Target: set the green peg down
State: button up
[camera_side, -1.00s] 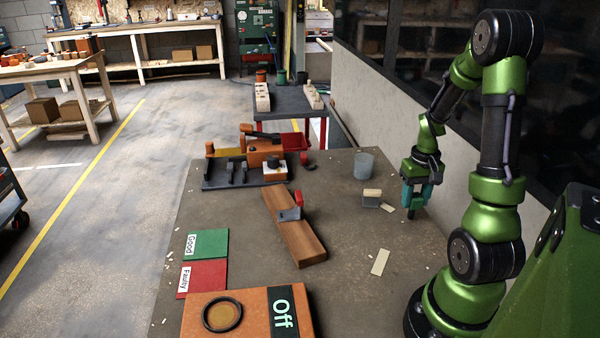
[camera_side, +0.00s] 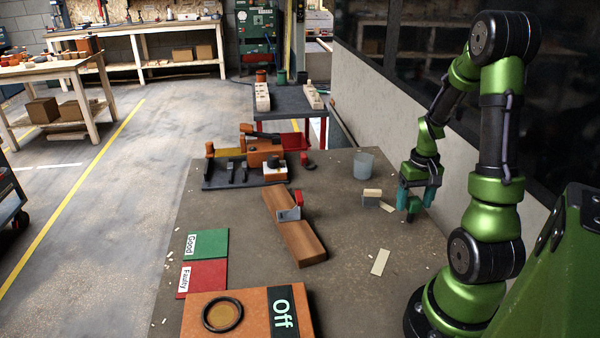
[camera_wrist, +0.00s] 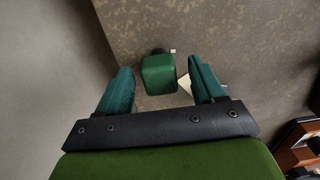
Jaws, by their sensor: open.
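The green peg (camera_wrist: 158,74) is between the two teal fingers of my gripper (camera_wrist: 158,88) in the wrist view, with a gap on each side. The fingers are open and do not touch it. In the side view my gripper (camera_side: 416,196) is low over the right part of the table, and the green peg (camera_side: 413,205) shows between its fingers. The peg looks upright and its foot appears to be on the table top.
A grey block with a pale top (camera_side: 371,197) stands just left of my gripper. A translucent cup (camera_side: 363,166) is behind it. Pale wood pieces (camera_side: 380,262) lie in front. A wooden beam (camera_side: 297,235) lies mid-table. The wall (camera_side: 470,170) is close on the right.

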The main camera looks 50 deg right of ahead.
aim_at(415, 199)
notch_tip(415, 199, up, 12)
jog(key=f, duration=0.1)
jog(key=w+a+r+n+t, duration=0.1)
jog(key=w+a+r+t, duration=0.1)
jog(key=w+a+r, duration=0.3)
jog(key=w+a+r+n+t, duration=0.1)
jog(key=w+a, duration=0.1)
jog(key=a, duration=0.6)
jog(key=a+r+n+t+y, duration=0.1)
jog(key=a+t, duration=0.1)
jog(key=a, duration=0.6)
jog(key=s+a+r+n+t+y, duration=0.1)
jog(key=a+n+t, duration=0.1)
jog(key=a, duration=0.6)
jog(key=shift+s+a+r, duration=0.25)
jog(key=shift+a+r, duration=0.15)
